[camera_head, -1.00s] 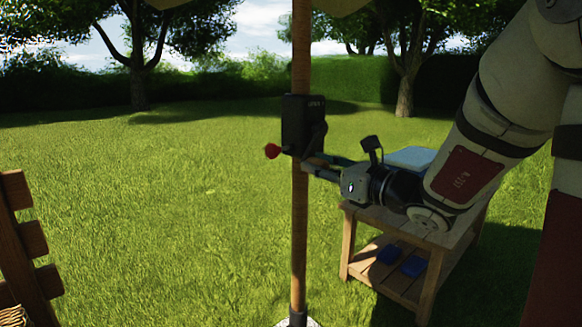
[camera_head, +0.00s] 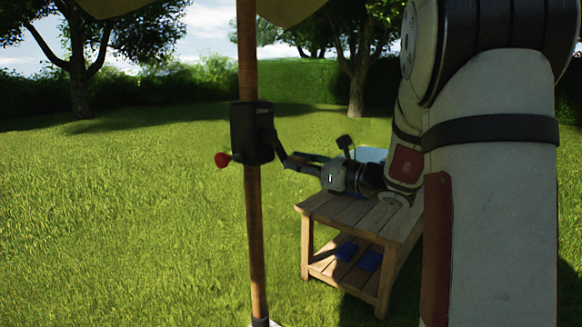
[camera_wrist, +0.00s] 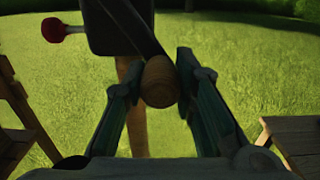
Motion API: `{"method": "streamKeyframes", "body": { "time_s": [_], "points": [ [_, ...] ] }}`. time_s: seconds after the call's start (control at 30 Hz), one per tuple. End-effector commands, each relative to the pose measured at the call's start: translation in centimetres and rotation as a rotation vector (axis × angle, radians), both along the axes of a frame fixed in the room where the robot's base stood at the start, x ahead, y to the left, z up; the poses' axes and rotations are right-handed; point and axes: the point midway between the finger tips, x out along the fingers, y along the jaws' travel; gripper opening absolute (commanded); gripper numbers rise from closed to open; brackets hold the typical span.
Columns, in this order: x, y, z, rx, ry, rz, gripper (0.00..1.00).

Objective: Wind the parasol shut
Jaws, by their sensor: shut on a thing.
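The parasol's wooden pole (camera_head: 254,240) stands upright, with a black crank housing (camera_head: 251,133) fixed on it. A dark crank arm (camera_head: 279,148) slants down to the right from the housing. A red knob (camera_head: 222,160) sticks out on the housing's left; it also shows in the wrist view (camera_wrist: 54,30). The tan canopy (camera_head: 290,10) shows only by its lower edge at the top. My gripper (camera_head: 297,161) is right of the pole. In the wrist view its two fingers (camera_wrist: 158,85) close on the round wooden crank handle (camera_wrist: 159,82) at the end of the crank arm.
A wooden side table (camera_head: 340,207) stands below and behind my arm, with blue items (camera_head: 369,261) on its lower shelf and a pale blue item (camera_head: 371,154) on top. Open grass lies left of the pole. Trees and a hedge stand far back.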

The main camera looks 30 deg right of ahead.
Motion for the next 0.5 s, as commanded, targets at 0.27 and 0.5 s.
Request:
{"method": "streamKeyframes", "body": {
  "time_s": [0.27,0.5],
  "points": [
    [0.6,-2.1,2.2,-0.001,0.003,-0.005,0.00],
    [1.0,-2.9,4.2,-0.002,0.000,-0.005,0.00]
  ]
}}
